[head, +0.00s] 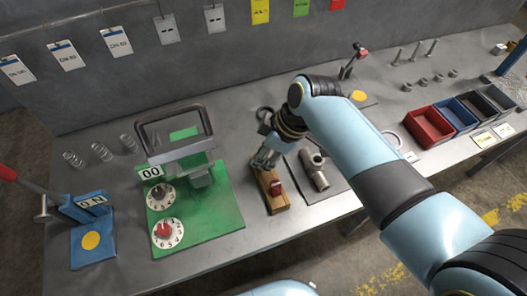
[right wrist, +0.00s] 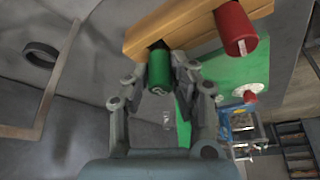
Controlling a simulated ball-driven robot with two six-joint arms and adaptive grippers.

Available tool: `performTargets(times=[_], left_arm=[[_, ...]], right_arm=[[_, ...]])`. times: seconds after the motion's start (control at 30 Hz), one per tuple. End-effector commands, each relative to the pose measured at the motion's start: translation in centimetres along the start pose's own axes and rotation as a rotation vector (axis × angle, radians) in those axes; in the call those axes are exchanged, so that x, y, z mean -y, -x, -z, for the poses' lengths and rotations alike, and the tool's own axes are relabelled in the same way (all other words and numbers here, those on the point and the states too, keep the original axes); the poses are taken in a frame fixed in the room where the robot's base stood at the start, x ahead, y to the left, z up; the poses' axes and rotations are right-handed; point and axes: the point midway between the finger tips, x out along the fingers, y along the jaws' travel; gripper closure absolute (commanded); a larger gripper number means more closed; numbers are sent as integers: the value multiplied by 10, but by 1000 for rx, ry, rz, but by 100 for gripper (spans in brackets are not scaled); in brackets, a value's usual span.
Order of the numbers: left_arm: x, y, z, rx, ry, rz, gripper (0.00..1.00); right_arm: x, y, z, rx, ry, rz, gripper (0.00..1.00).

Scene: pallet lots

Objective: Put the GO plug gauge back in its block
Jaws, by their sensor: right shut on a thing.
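The wooden block (head: 279,208) lies near the front middle of the bench, right of the green mat. A red-handled plug gauge (head: 276,187) stands in its near end. My right gripper (head: 264,163) is over the block's far end. In the right wrist view my right gripper (right wrist: 162,84) is shut on the green-handled plug gauge (right wrist: 160,70), at the dark hole in the wooden block (right wrist: 185,24); the red gauge (right wrist: 236,28) shows beside it. How deep the green gauge sits is hidden, and no GO marking is readable. My left gripper is out of view.
A green mat (head: 222,222) with a press-like frame and dials is left of the block. A grey pipe fitting (head: 316,170) lies close on its right. A dark ring (head: 265,113) is behind. Red, blue and dark bins (head: 428,126) stand at right.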

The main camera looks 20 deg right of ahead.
Motion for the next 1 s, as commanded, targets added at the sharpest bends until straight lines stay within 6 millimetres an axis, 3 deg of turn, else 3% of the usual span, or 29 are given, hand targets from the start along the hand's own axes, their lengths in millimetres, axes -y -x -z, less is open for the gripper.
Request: performTargets(times=[0.2,0.67,0.7,0.87,1.0], left_arm=[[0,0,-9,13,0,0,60],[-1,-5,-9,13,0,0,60],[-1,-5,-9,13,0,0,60],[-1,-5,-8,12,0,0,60],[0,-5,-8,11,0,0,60]], right_arm=[[-1,0,0,-1,0,-2,100],[-1,-11,-4,-2,0,-1,100],[-1,-11,-4,-1,0,-1,73],[-1,-11,-4,-1,0,-1,54],[-1,-11,-4,-1,0,-1,54]])
